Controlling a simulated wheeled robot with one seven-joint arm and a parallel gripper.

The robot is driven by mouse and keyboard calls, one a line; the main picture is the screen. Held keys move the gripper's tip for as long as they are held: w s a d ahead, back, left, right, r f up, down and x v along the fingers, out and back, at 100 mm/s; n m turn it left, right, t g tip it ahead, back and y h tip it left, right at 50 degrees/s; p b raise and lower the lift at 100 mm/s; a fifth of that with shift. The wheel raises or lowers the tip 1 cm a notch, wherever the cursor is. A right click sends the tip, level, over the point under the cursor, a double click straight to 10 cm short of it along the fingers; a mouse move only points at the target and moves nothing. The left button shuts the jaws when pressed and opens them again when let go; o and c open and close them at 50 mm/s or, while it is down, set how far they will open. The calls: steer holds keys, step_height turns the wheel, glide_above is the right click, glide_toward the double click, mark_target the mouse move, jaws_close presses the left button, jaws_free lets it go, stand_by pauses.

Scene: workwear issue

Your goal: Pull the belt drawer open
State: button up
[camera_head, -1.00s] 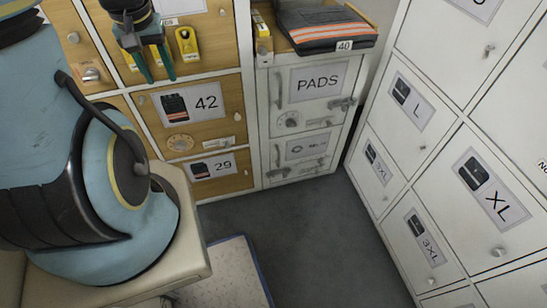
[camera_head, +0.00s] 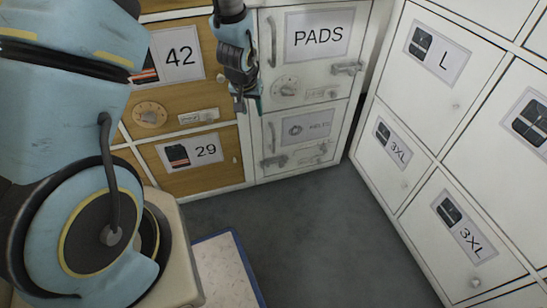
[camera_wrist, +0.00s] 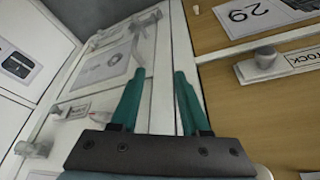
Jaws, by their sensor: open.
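The belt drawer (camera_head: 328,150) is the low white front under the PADS door, with a ring-shaped picture and blurred lettering on its label (camera_head: 307,127). A grey upright handle (camera_head: 272,136) is on its left side. In the wrist view, turned about, the drawer's label (camera_wrist: 108,66) lies left of the fingers. The drawer looks shut. My gripper (camera_head: 248,105) points down in front of the seam between wooden and white lockers, above and left of the handle. In the wrist view its teal fingers (camera_wrist: 158,76) are apart with nothing between them.
The PADS door (camera_head: 337,80) has a dial and a latch. Wooden drawers 42 (camera_head: 215,75) and 29 (camera_head: 225,165) stand left. White size lockers (camera_head: 405,110) close off the right. Grey floor (camera_head: 310,235) lies clear in front, with a blue-edged mat (camera_head: 225,270).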

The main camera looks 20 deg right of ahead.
steer(key=m+b, duration=0.1)
steer(key=b, duration=0.2)
glide_toward(273, 140)
steer(key=f, duration=0.1)
steer(key=shift+h, duration=0.3)
steer(key=b+x, duration=0.3)
steer(key=x, duration=0.7)
steer(key=shift+w+f, duration=0.2)
jaws_close()
steer(key=shift+a, duration=0.1)
